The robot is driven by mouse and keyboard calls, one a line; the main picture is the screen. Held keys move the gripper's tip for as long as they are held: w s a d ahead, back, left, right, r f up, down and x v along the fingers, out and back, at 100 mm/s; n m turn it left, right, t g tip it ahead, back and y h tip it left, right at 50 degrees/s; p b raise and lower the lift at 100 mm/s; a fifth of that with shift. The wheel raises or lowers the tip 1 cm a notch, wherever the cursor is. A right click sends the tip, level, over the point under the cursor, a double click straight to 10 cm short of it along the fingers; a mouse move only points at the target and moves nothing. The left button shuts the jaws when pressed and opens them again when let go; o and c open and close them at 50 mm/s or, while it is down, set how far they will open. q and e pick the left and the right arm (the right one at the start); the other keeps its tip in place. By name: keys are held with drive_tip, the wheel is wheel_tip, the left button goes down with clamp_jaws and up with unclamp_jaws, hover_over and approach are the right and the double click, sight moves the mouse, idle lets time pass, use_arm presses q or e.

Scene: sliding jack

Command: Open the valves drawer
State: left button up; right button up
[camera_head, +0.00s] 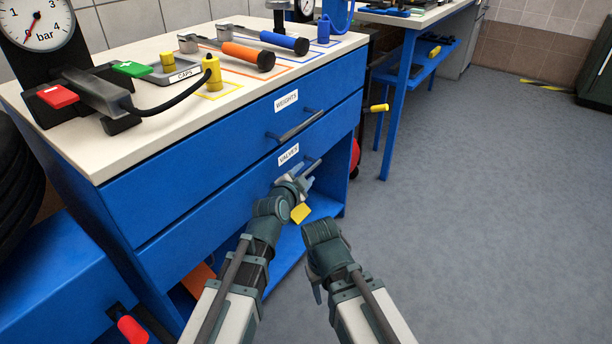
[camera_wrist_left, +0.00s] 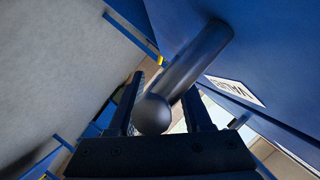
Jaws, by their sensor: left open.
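The valves drawer (camera_head: 219,207) is the lower blue drawer of the workbench, labelled VALVES, and its front looks flush with the drawer above. Its dark bar handle (camera_head: 314,166) is partly hidden by my left gripper (camera_head: 303,182). In the left wrist view the handle (camera_wrist_left: 196,62) runs in from the upper right, and its rounded end lies between the two fingers of my left gripper (camera_wrist_left: 162,105). The fingers are open, with a gap visible beside the handle. My right arm shows at the lower middle, but I cannot make out its gripper fingers.
The weights drawer (camera_head: 210,154) with its own handle (camera_head: 297,126) is just above. Tools and a gauge stand on the white bench top (camera_head: 150,131). A yellow object (camera_head: 300,213) shows below my left gripper. The floor (camera_head: 470,210) to the right is clear.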

use_arm(q)
clamp_jaws()
idle(0.3)
idle(1.2)
